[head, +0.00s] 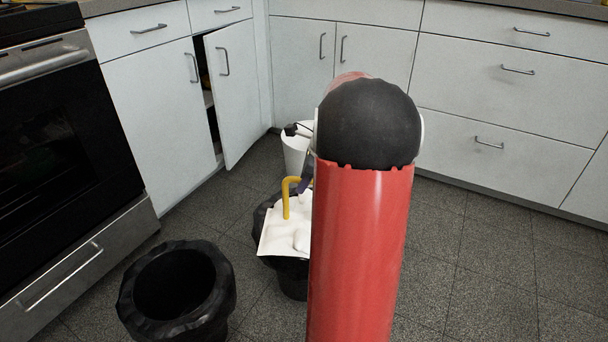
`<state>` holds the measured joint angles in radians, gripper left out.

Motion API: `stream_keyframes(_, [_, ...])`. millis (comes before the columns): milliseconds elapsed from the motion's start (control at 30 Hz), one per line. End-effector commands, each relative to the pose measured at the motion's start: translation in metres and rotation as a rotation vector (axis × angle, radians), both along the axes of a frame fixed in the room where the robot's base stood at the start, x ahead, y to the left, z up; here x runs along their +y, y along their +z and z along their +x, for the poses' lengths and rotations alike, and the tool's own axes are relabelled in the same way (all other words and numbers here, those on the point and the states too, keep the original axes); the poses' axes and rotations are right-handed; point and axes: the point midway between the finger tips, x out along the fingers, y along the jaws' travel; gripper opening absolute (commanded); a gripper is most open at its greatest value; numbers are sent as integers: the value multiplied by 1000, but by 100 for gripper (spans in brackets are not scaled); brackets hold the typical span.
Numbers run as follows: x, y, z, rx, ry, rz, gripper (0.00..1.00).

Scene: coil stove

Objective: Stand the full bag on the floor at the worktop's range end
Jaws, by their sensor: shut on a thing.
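The full bag (284,236) is white with a yellow loop handle (287,196) standing up from its top. It shows at the mouth of a black bin (293,280), left of my red arm. I cannot tell whether it rests in the bin or hangs just above it. My gripper (304,186) is mostly hidden behind my arm. Only a small dark purple part shows beside the end of the yellow loop, and it is shut on the bag's handle. The right part of the bag is also hidden by my arm.
The range (60,150) stands at the left, beside the white worktop cupboards (155,120). An open, empty black-lined bin (178,285) stands on the floor before it. One cupboard door (232,95) is ajar. A white bucket-like thing (296,155) stands behind. The tiled floor at right is clear.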

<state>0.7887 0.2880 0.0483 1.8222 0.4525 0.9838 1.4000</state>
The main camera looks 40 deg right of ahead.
Motion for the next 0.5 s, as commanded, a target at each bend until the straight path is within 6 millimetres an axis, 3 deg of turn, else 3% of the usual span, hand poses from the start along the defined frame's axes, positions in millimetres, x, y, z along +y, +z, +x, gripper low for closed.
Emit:
stream_keyframes(200, [0,-35,0,-1,-1,1,0])
stream_keyframes(500, [0,-45,0,-2,0,-1,0])
